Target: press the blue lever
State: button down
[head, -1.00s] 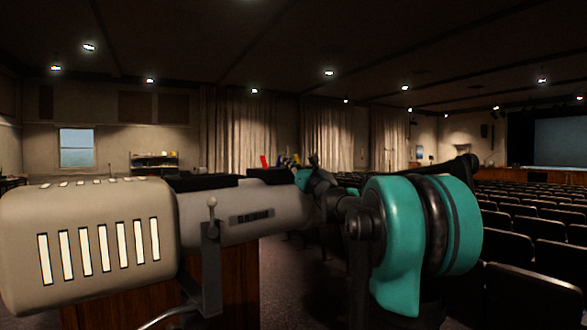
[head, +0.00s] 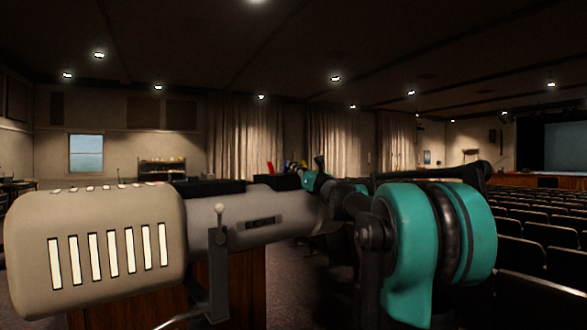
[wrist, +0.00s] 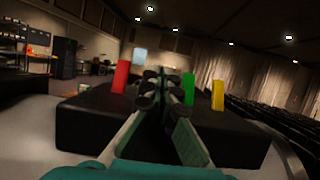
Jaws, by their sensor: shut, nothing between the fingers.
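In the wrist view, my gripper (wrist: 161,82) is shut and empty, pointing across a black box (wrist: 90,125) that bears upright coloured levers. The red lever (wrist: 121,76) stands left of the fingertips, and the green lever (wrist: 189,88) and yellow lever (wrist: 217,94) stand right of them. I cannot make out the blue lever there; the fingers cover the space between red and green. In the head view, a small bluish patch (head: 288,167) right of the red lever (head: 269,168) may be the blue lever. My gripper (head: 319,164) is partly hidden by my arm there.
Rows of dark seats (head: 540,225) fill the right side. A wooden desk front (head: 250,285) shows below my arm. Curtains (head: 240,140) and a shelf (head: 162,168) stand far back. My arm covers much of the head view.

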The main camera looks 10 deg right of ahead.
jog(key=shift+r, duration=0.15)
jog(key=shift+w+a+r+g+h, duration=0.15)
jog(key=shift+w+r+g+h, duration=0.15)
jog(key=shift+g, duration=0.3)
jog(key=shift+w+a+r+g+h, duration=0.1)
jog(key=shift+r+g+h, duration=0.1)
jog(key=shift+g+h, duration=0.3)
jog(key=g, duration=0.1)
jog(key=w+r+g+h, duration=0.1)
jog(key=shift+a+g, duration=0.3)
jog(key=shift+a, duration=0.05)
jog(key=shift+f, duration=0.15)
jog(key=shift+s+d, duration=0.15)
jog(key=shift+s, duration=0.05)
jog(key=s+d+r, duration=0.5)
jog(key=s+r, duration=0.1)
jog(key=s, duration=0.4)
jog(key=shift+s+d, duration=0.4)
jog(key=shift+r, duration=0.1)
